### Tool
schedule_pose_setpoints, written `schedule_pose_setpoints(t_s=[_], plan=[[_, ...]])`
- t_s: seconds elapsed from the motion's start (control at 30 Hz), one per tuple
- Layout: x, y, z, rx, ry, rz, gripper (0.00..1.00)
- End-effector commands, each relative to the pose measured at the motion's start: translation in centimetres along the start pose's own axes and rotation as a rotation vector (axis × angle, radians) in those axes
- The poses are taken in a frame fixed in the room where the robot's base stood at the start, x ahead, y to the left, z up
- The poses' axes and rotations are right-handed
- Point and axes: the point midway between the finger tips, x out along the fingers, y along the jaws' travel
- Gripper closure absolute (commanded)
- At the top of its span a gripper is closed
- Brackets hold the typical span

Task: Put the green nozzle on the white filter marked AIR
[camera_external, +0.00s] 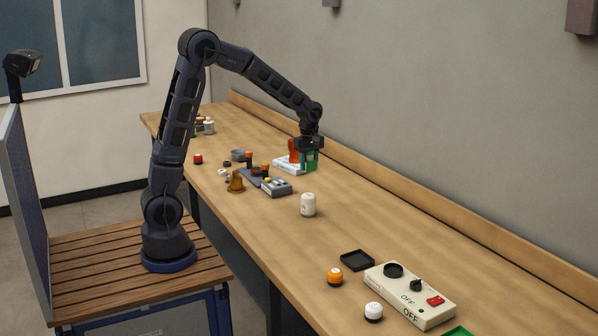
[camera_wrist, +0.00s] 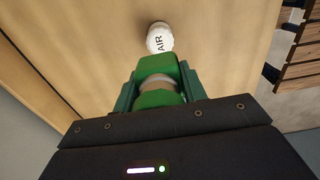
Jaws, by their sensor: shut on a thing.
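The green nozzle (camera_wrist: 157,68) is between my gripper's fingers in the wrist view, with a pale band across its middle. My gripper (camera_external: 311,165) is shut on it and holds it above the bench in the external view; fingers and nozzle are hard to tell apart there. The white filter (camera_external: 308,205) stands upright on the bench, nearer the external camera than my gripper and apart from it. In the wrist view the filter (camera_wrist: 160,38) shows its round top marked AIR, just beyond the nozzle.
A white box with an orange-red part (camera_external: 293,150) stands behind my gripper. A grey device (camera_external: 272,187) and a brown bell-shaped piece (camera_external: 236,182) lie left of the filter. A beige control box (camera_external: 410,295) and a black tray (camera_external: 357,260) are nearer the camera. Bench around the filter is clear.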

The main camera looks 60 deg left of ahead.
Motion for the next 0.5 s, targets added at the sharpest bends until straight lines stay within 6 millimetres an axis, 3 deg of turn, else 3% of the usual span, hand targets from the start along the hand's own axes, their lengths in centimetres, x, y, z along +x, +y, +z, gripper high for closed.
schedule_pose_setpoints(t_s=[0.2, 0.5], plan=[[4.4, 0.0, 0.0, 0.0, 0.0, -0.003, 0.88], [6.5, 0.1, 0.0, 0.001, -0.001, 0.0, 0.88]])
